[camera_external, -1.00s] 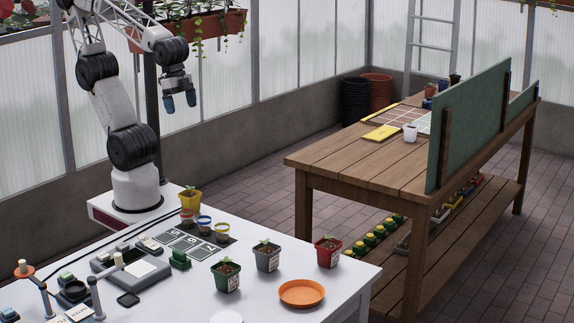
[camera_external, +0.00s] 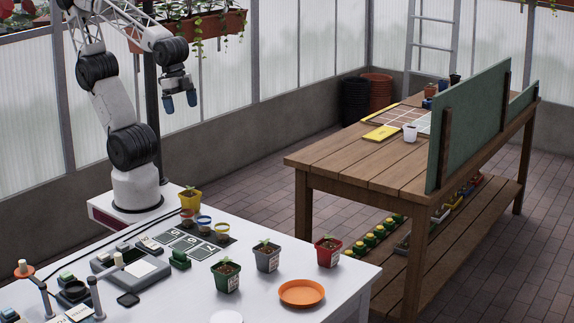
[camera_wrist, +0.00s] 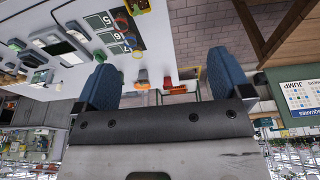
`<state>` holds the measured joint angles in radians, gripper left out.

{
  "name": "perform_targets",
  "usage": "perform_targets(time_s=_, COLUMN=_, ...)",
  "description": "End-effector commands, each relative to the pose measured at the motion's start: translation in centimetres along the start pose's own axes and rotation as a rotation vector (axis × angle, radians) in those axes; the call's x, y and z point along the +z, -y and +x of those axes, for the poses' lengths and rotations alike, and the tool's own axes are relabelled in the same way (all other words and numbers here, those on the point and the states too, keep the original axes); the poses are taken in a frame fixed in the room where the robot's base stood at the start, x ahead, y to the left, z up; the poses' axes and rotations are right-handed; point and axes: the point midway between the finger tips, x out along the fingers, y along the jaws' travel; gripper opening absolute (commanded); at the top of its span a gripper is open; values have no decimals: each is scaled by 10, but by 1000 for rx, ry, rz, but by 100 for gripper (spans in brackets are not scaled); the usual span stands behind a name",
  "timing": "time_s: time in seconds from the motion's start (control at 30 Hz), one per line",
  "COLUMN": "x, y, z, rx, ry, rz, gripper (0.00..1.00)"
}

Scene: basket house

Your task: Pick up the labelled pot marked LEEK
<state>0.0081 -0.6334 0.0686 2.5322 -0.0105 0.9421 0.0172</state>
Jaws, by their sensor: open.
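Several small potted seedlings stand on the white table: a green pot (camera_external: 227,284), a grey pot (camera_external: 267,264), a red pot (camera_external: 328,259) and a yellow pot (camera_external: 190,202) further back. My gripper (camera_external: 180,101) hangs high above the back of the table, apart from all the pots. In the wrist view my gripper (camera_wrist: 162,75) shows two blue fingers spread wide with nothing between them.
An orange saucer (camera_external: 301,292) lies at the table's front right. Dark numbered cards (camera_external: 190,244), small coloured rings and a grey device (camera_external: 130,268) occupy the left and middle. A wooden bench (camera_external: 340,170) with a green board stands to the right.

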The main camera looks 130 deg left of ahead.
Motion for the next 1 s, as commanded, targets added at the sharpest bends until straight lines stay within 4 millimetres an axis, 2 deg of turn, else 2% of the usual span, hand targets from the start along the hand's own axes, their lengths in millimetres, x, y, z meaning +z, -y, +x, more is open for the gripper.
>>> perform_targets(time_s=0.2, x=0, y=-2, z=3, rx=5, ry=-7, rz=3, gripper=96)
perform_targets(time_s=0.37, x=-3, y=-11, z=16, rx=30, ry=-43, rz=18, gripper=96)
perform_targets(time_s=0.57, x=-9, y=-34, z=50, rx=91, ry=-145, rz=48, gripper=96)
perform_targets(time_s=0.73, x=-13, y=-57, z=86, rx=144, ry=-265, rz=64, gripper=96)
perform_targets(time_s=1.0, x=-10, y=-81, z=140, rx=178, ry=-455, rz=56, gripper=96)
